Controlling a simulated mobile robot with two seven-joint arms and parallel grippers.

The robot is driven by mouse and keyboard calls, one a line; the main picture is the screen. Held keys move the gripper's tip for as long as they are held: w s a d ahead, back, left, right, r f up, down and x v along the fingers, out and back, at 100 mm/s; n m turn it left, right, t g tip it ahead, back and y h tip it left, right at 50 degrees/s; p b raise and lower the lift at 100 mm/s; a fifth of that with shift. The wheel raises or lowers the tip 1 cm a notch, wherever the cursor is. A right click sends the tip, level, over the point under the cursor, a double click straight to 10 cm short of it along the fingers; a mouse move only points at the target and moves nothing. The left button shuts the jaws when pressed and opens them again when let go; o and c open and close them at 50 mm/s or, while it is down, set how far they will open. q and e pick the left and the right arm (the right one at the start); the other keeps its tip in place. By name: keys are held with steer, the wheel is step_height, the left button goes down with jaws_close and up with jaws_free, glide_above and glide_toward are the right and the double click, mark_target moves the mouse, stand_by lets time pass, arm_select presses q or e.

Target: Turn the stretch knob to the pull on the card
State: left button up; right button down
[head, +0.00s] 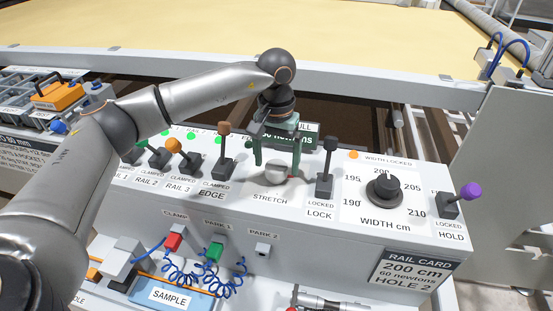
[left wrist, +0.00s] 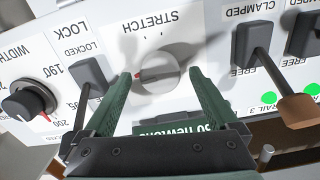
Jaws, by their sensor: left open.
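The stretch knob (head: 277,172) is a pale round knob on the sloped panel, above the word STRETCH. In the left wrist view the knob (left wrist: 160,72) has a red mark on its left side. My left gripper (head: 277,157) has green fingers and is open over the knob. In the left wrist view its fingers (left wrist: 160,80) stand on either side of the knob, with gaps showing. The rail card (head: 413,270) reads 200 cm, 60 newtons, HOLE 2. A dark pull display (head: 307,138) is partly hidden behind my gripper; its first digit is unclear. My right gripper is not visible.
The black lock lever (head: 328,165) stands close right of the knob, and the orange-tipped EDGE lever (head: 224,150) stands to its left. The width knob (head: 384,188) and purple-tipped hold lever (head: 470,191) are farther right. Blue coiled hoses (head: 205,280) hang below.

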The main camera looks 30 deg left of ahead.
mark_target(276, 166)
arm_select(q)
step_height(276, 166, up, 12)
steer(key=shift+r, duration=0.25)
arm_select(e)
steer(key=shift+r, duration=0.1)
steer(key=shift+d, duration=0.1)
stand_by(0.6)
